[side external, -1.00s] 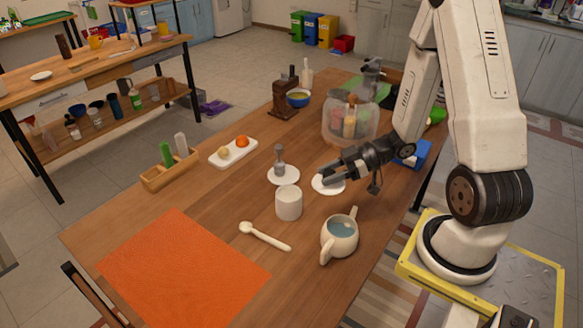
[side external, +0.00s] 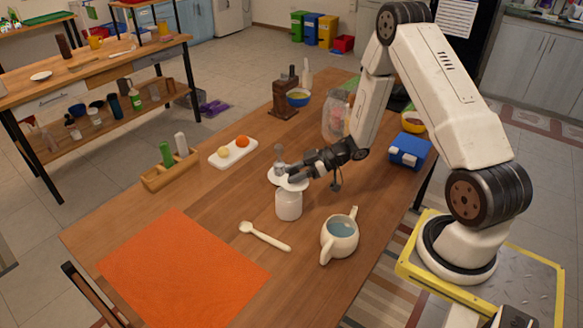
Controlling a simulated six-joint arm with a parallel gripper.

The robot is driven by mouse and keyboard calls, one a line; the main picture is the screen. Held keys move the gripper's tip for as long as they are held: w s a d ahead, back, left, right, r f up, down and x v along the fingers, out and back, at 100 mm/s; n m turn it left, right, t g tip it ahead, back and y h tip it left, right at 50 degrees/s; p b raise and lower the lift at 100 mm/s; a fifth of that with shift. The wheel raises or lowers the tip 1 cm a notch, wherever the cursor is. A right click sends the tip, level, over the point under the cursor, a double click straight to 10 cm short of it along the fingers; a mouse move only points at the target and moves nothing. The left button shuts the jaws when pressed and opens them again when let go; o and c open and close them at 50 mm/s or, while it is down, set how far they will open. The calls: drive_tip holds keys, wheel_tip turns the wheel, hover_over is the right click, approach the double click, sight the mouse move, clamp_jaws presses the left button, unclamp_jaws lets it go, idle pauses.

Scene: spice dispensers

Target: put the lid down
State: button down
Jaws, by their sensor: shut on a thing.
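My gripper (side external: 297,179) is shut on a white round lid (side external: 294,187). The lid is over the white cylindrical jar (side external: 289,208) and hides its mouth. I cannot tell whether the lid touches the jar's rim. Behind them a small grey upright thing (side external: 279,158) stands on a white saucer (side external: 273,178), partly covered by my gripper and the lid.
A two-handled pot (side external: 340,238) with bluish contents stands to the right front, and a white spoon (side external: 266,237) lies in front. An orange mat (side external: 185,270) covers the left front. A blue box (side external: 409,150) and a clear container (side external: 335,118) stand behind my gripper.

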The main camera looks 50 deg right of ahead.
drive_tip(key=shift+w+d+f, duration=0.1)
drive_tip(key=shift+w+f, duration=0.55)
drive_tip(key=shift+f, duration=0.15)
drive_tip(key=shift+w+d+f, duration=0.1)
drive_tip(key=shift+w+f, duration=0.3)
drive_tip(key=shift+f, duration=0.1)
drive_tip(key=shift+w+f, duration=0.15)
drive_tip(key=shift+f, duration=1.3)
drive_tip(key=shift+f, duration=0.15)
drive_tip(key=shift+c, duration=1.4)
unclamp_jaws()
drive_tip(key=v, duration=0.8)
